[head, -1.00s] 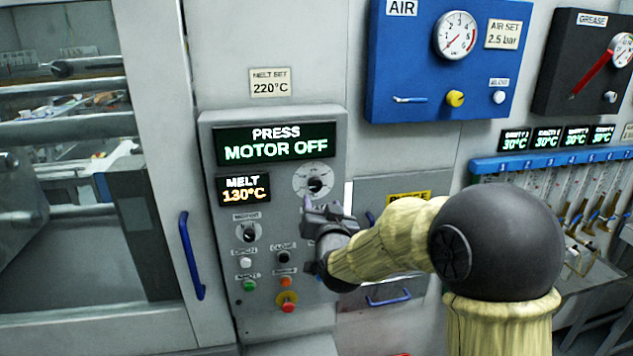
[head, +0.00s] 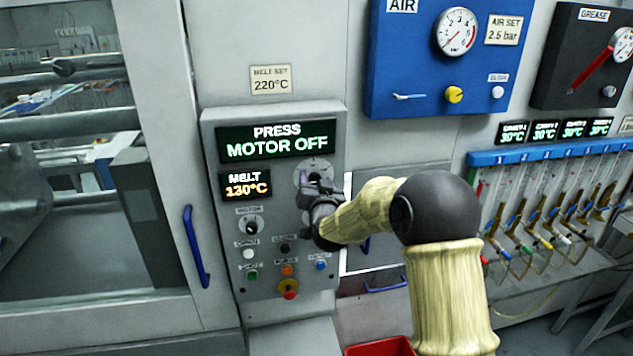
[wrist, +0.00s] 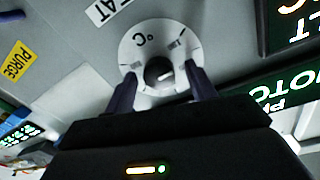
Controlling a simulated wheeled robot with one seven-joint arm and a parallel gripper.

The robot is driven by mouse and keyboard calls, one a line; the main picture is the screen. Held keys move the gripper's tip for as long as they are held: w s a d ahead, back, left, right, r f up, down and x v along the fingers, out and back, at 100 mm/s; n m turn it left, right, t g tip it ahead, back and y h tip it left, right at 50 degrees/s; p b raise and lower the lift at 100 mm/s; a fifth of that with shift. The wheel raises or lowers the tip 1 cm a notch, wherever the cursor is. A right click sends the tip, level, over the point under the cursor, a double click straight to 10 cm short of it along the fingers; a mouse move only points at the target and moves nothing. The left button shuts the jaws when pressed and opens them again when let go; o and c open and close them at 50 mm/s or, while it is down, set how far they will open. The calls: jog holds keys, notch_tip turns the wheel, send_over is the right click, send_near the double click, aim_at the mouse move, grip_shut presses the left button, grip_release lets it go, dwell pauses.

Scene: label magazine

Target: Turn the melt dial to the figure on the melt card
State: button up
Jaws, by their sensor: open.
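The melt card (head: 270,79) on the wall above the panel reads "MELT SET 220°C". The melt display (head: 246,185) reads 130°C. The melt dial is a round white plate (head: 308,167) with a dark knob, mostly hidden behind my gripper in the head view. In the wrist view the dark knob (wrist: 159,71) sits at the plate's centre, with a pale pointer mark; the scale figures are too blurred to read. My gripper (wrist: 162,80) is open, with one finger on each side of the knob. Whether the fingers touch it I cannot tell.
The press display (head: 275,143) reads "PRESS MOTOR OFF". Below the dial are a motor knob (head: 250,225), several push buttons and a red emergency button (head: 289,288). A blue air panel (head: 440,60) hangs at upper right. A red bin (head: 380,347) stands low in front.

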jog(key=c, duration=1)
jog(key=shift+f+m+b, duration=0.2)
jog(key=shift+m+b, duration=0.3)
jog(key=shift+b, duration=0.45)
jog(key=m+b, duration=0.8)
jog(key=b, duration=0.2)
jog(key=m+g+y+b, duration=0.1)
jog(key=m+b, duration=0.7)
jog(key=b, duration=0.2)
jog(key=shift+d+m+b, duration=0.15)
jog(key=shift+m+b, duration=0.25)
